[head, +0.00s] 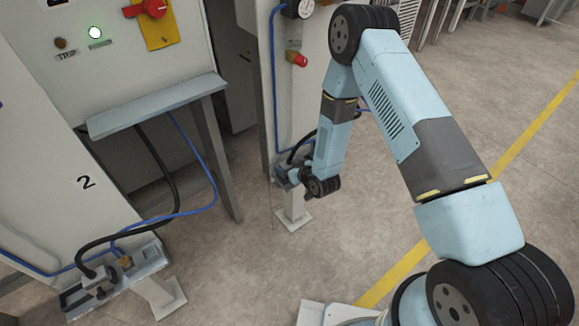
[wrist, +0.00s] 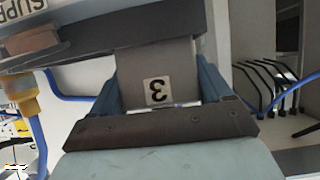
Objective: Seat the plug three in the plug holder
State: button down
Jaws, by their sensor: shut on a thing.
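Plug three is a grey block with an upside-down "3" label (wrist: 158,88), in the middle of the wrist view. My gripper (wrist: 160,65) is shut on it, with a blue finger on each side. The far end of the plug meets a dark grey ledge (wrist: 95,42), which looks like part of the plug holder. I cannot tell whether the plug is in its seat. In the head view my gripper (head: 295,179) is at the small unit on the white post (head: 293,208). My wrist hides most of the plug and holder there.
A brass fitting with a blue hose (wrist: 22,95) is close on the left in the wrist view. In the head view, cabinet 2 (head: 95,215) has a similar unit (head: 145,262) at lower left. Floor (head: 290,262) is clear in front of the post.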

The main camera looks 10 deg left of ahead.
jog(key=shift+c, duration=1.2)
grip_release()
jog(key=shift+s+f, duration=0.2)
jog(key=shift+f, duration=0.15)
jog(key=shift+o, duration=1.2)
jog(key=shift+w+r, duration=0.1)
jog(key=shift+r, duration=0.05)
